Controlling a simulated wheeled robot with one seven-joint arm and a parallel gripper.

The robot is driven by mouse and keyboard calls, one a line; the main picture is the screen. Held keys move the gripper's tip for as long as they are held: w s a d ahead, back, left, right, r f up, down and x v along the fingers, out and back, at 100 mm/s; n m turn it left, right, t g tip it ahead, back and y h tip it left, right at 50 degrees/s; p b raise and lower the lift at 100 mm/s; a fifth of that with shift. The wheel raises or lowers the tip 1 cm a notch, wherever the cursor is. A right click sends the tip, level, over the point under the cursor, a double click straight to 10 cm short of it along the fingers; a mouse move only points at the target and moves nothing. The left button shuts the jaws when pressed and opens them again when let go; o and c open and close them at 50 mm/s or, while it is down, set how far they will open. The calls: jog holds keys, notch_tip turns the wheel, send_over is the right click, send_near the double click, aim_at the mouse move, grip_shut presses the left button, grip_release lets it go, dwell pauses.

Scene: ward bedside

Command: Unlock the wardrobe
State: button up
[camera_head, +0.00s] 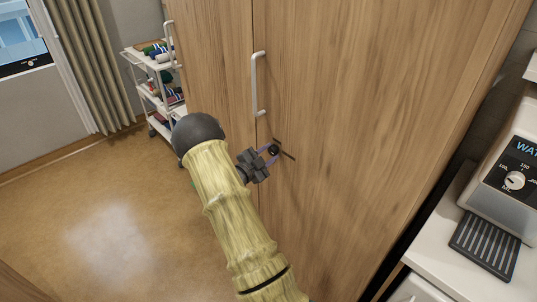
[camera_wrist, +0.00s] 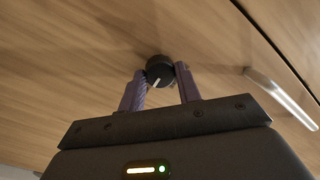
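The wardrobe (camera_head: 330,110) has tall wood-grain doors with white bar handles. A small round black lock knob (camera_head: 274,149) sits on the right-hand door, below its handle; the wrist view shows the knob (camera_wrist: 160,70) with a white pointer mark, slanted. My gripper (camera_head: 271,153) is at the knob, and its purple fingers stand one on each side of it. In the wrist view the fingertips (camera_wrist: 161,75) appear to press against both sides of the knob. The doors look closed.
The door handle (camera_head: 258,84) is just above my gripper. A white trolley (camera_head: 140,88) with folded items stands left of the wardrobe. A white counter (camera_head: 450,235) with a water dispenser (camera_head: 510,185) is at the right. The floor at the left is clear.

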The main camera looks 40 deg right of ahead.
jog(key=shift+n, duration=0.3)
jog(key=n, duration=0.3)
jog(key=shift+r, duration=0.15)
jog(key=n+p, duration=0.2)
jog(key=n, duration=0.2)
jog(key=shift+w+r+g+y, duration=0.1)
jog(key=shift+r+g+y, duration=0.05)
jog(key=shift+g+y, duration=0.2)
jog(key=n+p, duration=0.2)
jog(key=n, duration=0.3)
jog(key=shift+w+g+p, duration=0.1)
jog(key=shift+g+p, duration=0.25)
jog(key=shift+p, duration=0.05)
jog(key=shift+w+n+g+p, duration=0.1)
jog(key=shift+n+g+p, duration=0.2)
jog(key=shift+n+p, duration=1.2)
jog(key=shift+n+b, duration=0.65)
jog(key=shift+n, duration=0.05)
jog(key=o, duration=1)
jog(key=shift+c, duration=0.2)
